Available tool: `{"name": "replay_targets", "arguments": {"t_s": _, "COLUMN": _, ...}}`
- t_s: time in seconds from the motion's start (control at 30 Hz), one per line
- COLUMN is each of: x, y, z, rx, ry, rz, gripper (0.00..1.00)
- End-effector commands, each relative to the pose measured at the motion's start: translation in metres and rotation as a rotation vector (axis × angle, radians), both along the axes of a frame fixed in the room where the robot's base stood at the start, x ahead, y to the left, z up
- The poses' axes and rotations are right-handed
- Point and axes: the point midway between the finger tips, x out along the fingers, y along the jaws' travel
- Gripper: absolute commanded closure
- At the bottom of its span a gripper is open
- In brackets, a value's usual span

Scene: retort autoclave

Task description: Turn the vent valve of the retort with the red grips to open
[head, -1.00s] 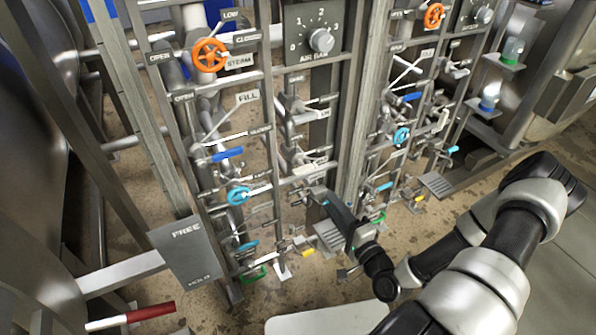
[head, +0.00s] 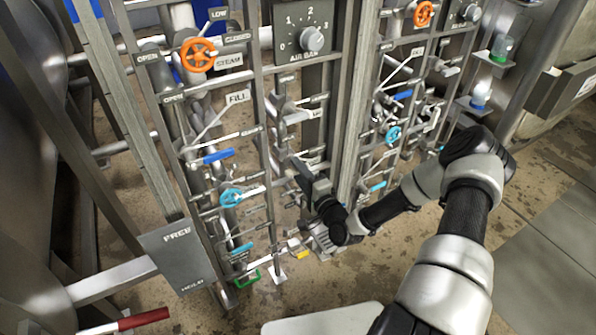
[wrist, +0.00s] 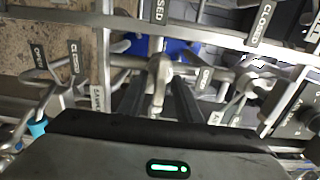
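A red grip (head: 143,319) on a metal bar shows at the lower left of the head view, beside the large retort. Which valve is the vent valve I cannot tell for sure. My gripper (head: 299,172) is at the middle of the left valve rack, its fingertips hard to make out there. In the wrist view my gripper (wrist: 158,92) has its two dark fingers apart. A silver valve stem (wrist: 158,76) lies between or just beyond them; contact cannot be told. A "CLOSED" label (wrist: 159,10) is above it, and an "OPEN" label (wrist: 39,57) is at the left.
The rack carries an orange STEAM wheel (head: 198,55), a blue FILL lever (head: 218,156), a light-blue wheel (head: 230,198) and the AIR BAR dial (head: 311,38). Upright posts and pipes crowd around my gripper. A FREE plate (head: 178,258) stands at the left. Open floor is at the right.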

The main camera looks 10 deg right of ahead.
Motion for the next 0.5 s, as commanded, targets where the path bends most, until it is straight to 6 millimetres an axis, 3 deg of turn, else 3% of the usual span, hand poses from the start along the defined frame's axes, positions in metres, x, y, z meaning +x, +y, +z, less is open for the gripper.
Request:
{"name": "replay_targets", "arguments": {"t_s": 0.2, "x": 0.0003, "y": 0.0000, "z": 0.0000, "rx": 0.000, "ry": 0.000, "rz": 0.000, "gripper": 0.69}}
{"name": "replay_targets", "arguments": {"t_s": 0.4, "x": 0.0001, "y": -0.0001, "z": 0.0000, "rx": 0.000, "ry": 0.000, "rz": 0.000, "gripper": 1.00}}
{"name": "replay_targets", "arguments": {"t_s": 0.5, "x": 0.0000, "y": -0.0001, "z": 0.0000, "rx": 0.000, "ry": 0.000, "rz": 0.000, "gripper": 1.00}}
